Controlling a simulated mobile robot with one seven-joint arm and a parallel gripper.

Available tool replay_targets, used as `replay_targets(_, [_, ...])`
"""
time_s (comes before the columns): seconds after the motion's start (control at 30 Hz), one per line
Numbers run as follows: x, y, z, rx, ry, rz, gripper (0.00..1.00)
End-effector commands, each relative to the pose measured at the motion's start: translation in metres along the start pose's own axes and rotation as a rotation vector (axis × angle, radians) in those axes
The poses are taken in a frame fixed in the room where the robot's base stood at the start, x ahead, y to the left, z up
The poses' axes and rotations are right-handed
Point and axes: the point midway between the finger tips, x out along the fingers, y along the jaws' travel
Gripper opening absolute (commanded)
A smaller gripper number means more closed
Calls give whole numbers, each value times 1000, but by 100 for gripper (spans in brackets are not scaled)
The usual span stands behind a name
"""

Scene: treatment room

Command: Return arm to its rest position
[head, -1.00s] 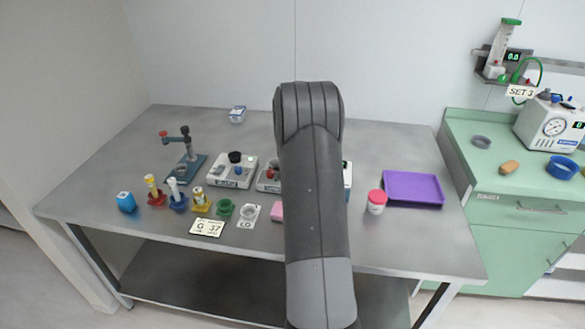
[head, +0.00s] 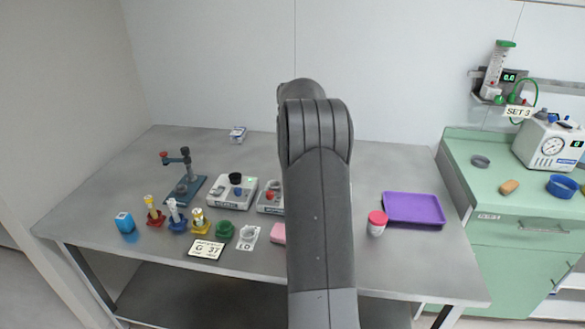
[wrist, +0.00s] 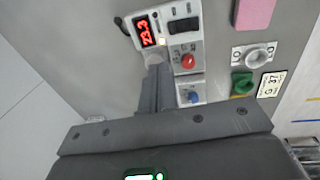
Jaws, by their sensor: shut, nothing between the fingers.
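My arm (head: 322,190) rises through the middle of the head view, bent at the elbow, and hides my gripper there. In the wrist view my gripper (wrist: 154,72) shows as two grey fingers pressed together, with nothing between them. The fingertips point toward a white device with a red lit display (wrist: 147,30) reading about 23.3. I cannot tell from this view how far the tips are above it.
A steel table (head: 130,190) holds a blue stand (head: 183,188), white devices (head: 232,194), coloured holders, a pink block (head: 278,233), a red-lidded jar (head: 377,223) and a purple tray (head: 414,208). A green cabinet (head: 480,187) stands at right. The back table is mostly clear.

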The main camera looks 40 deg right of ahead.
Motion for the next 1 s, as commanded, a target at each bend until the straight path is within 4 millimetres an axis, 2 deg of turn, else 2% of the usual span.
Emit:
replay_targets(0.17, [-8,2,0,0,0,-1,0])
replay_targets(0.73, [-11,0,-1,2,1,1,0])
replay_targets(0.87, [-29,-14,-12,26,9,15,0])
replay_targets(1.0, [-65,-49,-31,86,28,42,0])
